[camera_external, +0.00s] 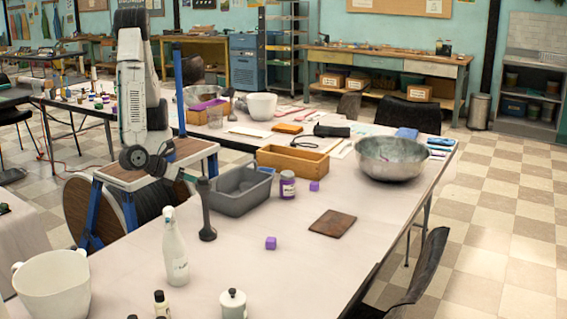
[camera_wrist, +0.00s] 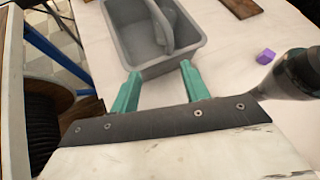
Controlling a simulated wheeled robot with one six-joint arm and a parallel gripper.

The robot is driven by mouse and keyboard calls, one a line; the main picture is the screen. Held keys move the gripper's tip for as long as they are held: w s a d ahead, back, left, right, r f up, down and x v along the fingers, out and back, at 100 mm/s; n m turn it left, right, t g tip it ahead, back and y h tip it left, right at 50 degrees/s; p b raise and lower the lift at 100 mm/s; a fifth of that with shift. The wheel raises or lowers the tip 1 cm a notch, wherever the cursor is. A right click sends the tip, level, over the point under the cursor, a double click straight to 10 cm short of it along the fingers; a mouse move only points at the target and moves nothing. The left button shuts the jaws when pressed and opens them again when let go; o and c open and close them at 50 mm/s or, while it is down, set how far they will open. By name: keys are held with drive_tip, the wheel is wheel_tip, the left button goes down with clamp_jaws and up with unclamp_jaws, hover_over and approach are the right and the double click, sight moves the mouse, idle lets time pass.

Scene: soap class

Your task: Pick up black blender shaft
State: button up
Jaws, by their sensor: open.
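The black blender shaft (camera_external: 206,212) stands upright on its wide end on the white table, just in front of the grey bin (camera_external: 240,192). In the wrist view a dark, glossy upright thing at the right edge, which looks like the shaft (camera_wrist: 290,78), is cut off by the frame. My gripper (camera_external: 187,177) is above the table's left edge, left of the shaft and apart from it. In the wrist view its two green fingers (camera_wrist: 157,88) are spread with nothing between them, just in front of the grey bin's near wall (camera_wrist: 165,62).
A white bottle (camera_external: 175,252) stands close in front of the shaft. Purple cubes (camera_external: 271,243), a purple-labelled jar (camera_external: 287,186) and a brown board (camera_external: 333,223) lie to the right. A wooden box (camera_external: 292,161) and metal bowl (camera_external: 393,158) are farther back. The table's right front is clear.

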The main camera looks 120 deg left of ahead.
sight(206, 208)
drive_tip(key=w+d+f+m+t+h, duration=0.3)
drive_tip(key=w+d+f+m+t, duration=0.1)
drive_tip(key=w+d+m+t, duration=0.35)
drive_tip(key=shift+m+g, duration=0.45)
drive_tip(key=shift+g, duration=0.4)
drive_tip(key=x, duration=0.4)
drive_tip(key=d+x, duration=0.1)
drive_tip(key=x, duration=0.1)
drive_tip(key=shift+w+a+f, duration=0.15)
drive_tip(key=shift+w+f, duration=0.05)
drive_tip(key=shift+w, duration=0.35)
clamp_jaws()
